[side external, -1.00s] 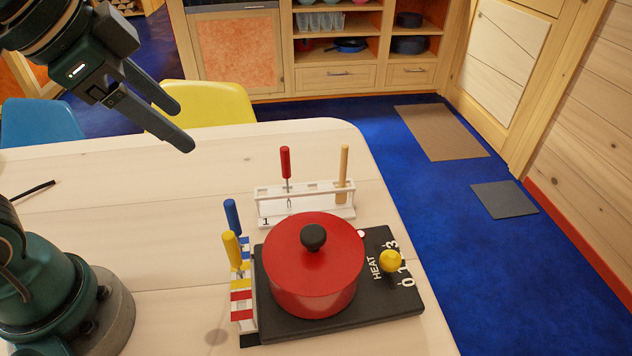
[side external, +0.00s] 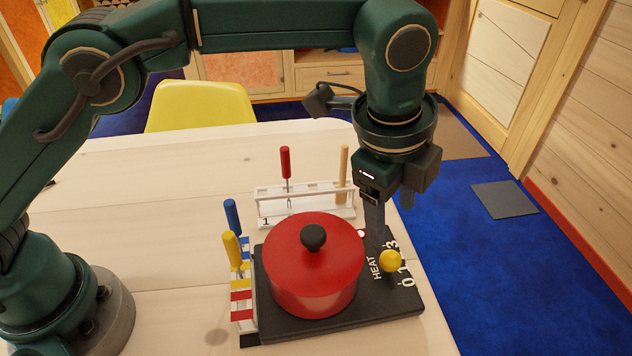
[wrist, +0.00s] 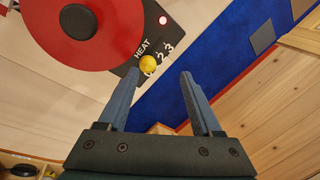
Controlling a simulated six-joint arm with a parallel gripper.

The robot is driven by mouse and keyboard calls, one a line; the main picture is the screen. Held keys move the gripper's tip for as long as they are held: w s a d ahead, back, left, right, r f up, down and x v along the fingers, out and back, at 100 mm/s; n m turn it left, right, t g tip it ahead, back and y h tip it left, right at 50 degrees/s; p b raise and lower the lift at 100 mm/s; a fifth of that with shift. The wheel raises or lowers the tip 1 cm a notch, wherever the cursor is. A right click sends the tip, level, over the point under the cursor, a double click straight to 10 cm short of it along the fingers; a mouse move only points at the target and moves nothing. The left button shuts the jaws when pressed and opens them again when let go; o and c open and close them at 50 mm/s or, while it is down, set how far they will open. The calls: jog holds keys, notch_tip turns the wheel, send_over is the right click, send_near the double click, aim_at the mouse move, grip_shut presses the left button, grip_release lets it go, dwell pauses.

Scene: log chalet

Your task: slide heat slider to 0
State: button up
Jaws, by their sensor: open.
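The heat slider's yellow round knob (side external: 390,260) stands on the black stove plate (side external: 345,322), beside the word HEAT and a white scale from 0 to 3. It covers part of the scale, so its exact setting is hard to read; it sits between the ends. In the wrist view the knob (wrist: 149,62) is just beyond the fingertips, nearer the left finger. My gripper (side external: 391,225) points down, open and empty, above and behind the knob in the side view. In the wrist view my gripper (wrist: 158,77) shows a wide gap between its fingers.
A red lidded pot (side external: 314,270) stands on the plate left of the knob. Behind it is a white rack (side external: 305,207) with red and wooden-handled tools. Blue-handled (side external: 232,215) and yellow-handled (side external: 232,248) tools stand left of the pot. The table's left part is clear.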

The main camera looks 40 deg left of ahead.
aim_at(391, 255)
jog(key=shift+s+d+f+g, duration=0.15)
jog(key=shift+s+d+f, duration=0.15)
jog(key=shift+f, duration=0.3)
jog(key=shift+s+d+f+g, duration=0.2)
jog(key=shift+s+f, duration=0.2)
jog(key=shift+f, duration=0.2)
jog(key=shift+w+d+f, duration=0.1)
jog(key=shift+w+f, duration=0.15)
jog(key=shift+f, duration=0.95)
jog(key=shift+w+f, duration=0.2)
jog(key=shift+f, duration=0.95)
grip_shut()
